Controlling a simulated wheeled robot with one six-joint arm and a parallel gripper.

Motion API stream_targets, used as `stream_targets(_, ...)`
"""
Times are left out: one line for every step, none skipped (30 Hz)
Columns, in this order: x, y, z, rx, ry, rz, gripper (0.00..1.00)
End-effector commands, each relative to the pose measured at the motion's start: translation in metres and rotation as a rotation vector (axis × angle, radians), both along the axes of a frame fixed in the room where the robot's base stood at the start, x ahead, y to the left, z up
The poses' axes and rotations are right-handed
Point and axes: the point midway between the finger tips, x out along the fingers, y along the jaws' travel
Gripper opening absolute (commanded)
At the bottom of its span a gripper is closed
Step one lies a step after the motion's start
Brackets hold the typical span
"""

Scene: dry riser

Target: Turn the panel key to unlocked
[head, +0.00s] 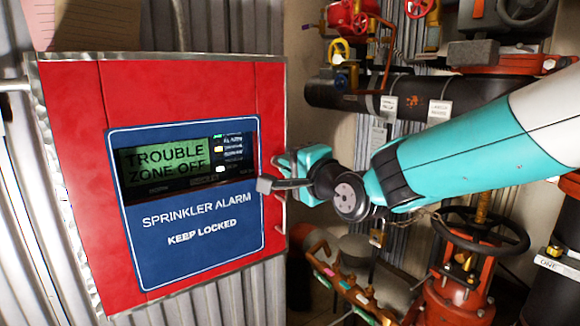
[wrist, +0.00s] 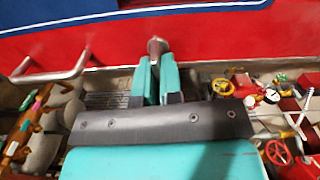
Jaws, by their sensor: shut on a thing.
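The red alarm panel (head: 85,160) fills the left of the head view. Its blue face reads "SPRINKLER ALARM, KEEP LOCKED", and the green display (head: 166,160) reads "TROUBLE ZONE OFF". My gripper (head: 286,163) is at the panel's right edge. In the wrist view its teal fingers (wrist: 153,68) are close together, pointing at the panel's red side. A small grey-brown piece (wrist: 157,46), which looks like the panel key, sits at the fingertips, and the gripper is shut on it. The key's turn position cannot be read, and the head view does not show it clearly.
A metal handle (wrist: 48,72) sticks out beside the gripper in the wrist view. Black pipe (head: 420,100), red valves and a black handwheel (head: 470,236) stand to the right, behind and below my arm. A rack with coloured tags (head: 345,285) is lower down.

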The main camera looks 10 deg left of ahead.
Motion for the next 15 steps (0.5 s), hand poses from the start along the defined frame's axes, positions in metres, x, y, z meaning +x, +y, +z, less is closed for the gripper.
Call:
stream_targets(0.0005,-0.0004,-0.0005,0.015,0.015,-0.002,0.00)
stream_targets(0.0006,-0.0005,-0.0006,0.023,0.024,-0.002,0.00)
stream_targets(0.0006,-0.0005,-0.0007,0.033,0.036,-0.002,0.00)
stream_targets(0.0006,-0.0005,-0.0008,0.040,0.043,-0.002,0.00)
stream_targets(0.0006,-0.0005,-0.0008,0.047,0.051,-0.002,0.00)
stream_targets(0.0006,-0.0005,-0.0009,0.054,0.059,-0.002,0.00)
stream_targets(0.0006,-0.0005,-0.0009,0.058,0.063,-0.002,0.00)
stream_targets(0.0006,-0.0005,-0.0010,0.062,0.068,-0.002,0.00)
stream_targets(0.0006,-0.0005,-0.0010,0.067,0.073,-0.002,0.00)
stream_targets(0.0006,-0.0005,-0.0010,0.069,0.076,-0.002,0.00)
stream_targets(0.0006,-0.0005,-0.0010,0.072,0.079,-0.002,0.00)
stream_targets(0.0006,-0.0005,-0.0010,0.074,0.081,-0.002,0.00)
stream_targets(0.0006,-0.0005,-0.0010,0.075,0.082,-0.002,0.00)
stream_targets(0.0006,-0.0005,-0.0009,0.076,0.084,-0.002,0.00)
stream_targets(0.0006,-0.0005,-0.0009,0.077,0.084,-0.002,0.00)
